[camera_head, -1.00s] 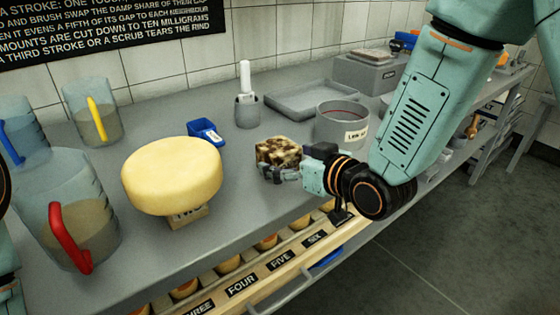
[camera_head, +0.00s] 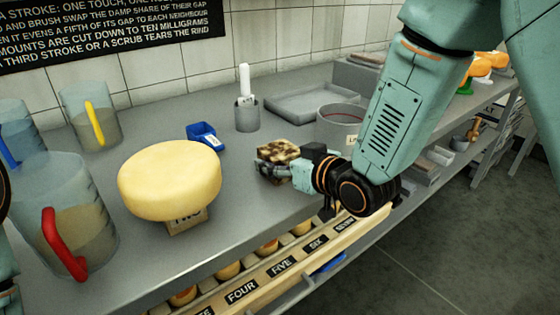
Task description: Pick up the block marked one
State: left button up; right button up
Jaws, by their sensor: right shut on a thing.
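A mottled brown and cream block (camera_head: 279,151) is at my right gripper (camera_head: 270,168), near the middle of the grey counter. The right gripper is shut on this block, with its fingers across the block's near lower side. No number shows on its visible faces, so I cannot tell whether it is the block marked one. Whether it touches the counter is hard to tell. Another block (camera_head: 186,222), with a partly hidden label that seems to read two, sits under a yellow cheese wheel (camera_head: 170,179). My left gripper is out of view.
Jugs with a red handle (camera_head: 62,245) and a yellow handle (camera_head: 91,115) stand at left. A blue scoop-like container (camera_head: 204,135), a grey cup (camera_head: 247,116), a round grey pot (camera_head: 340,125) and a tray (camera_head: 317,103) are behind. A labelled rack (camera_head: 262,285) runs below the front edge.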

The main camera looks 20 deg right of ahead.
jog(key=shift+a+r, duration=0.15)
jog(key=shift+a, duration=0.15)
jog(key=c, duration=0.3)
jog(key=shift+c, duration=0.8)
jog(key=shift+d, duration=0.2)
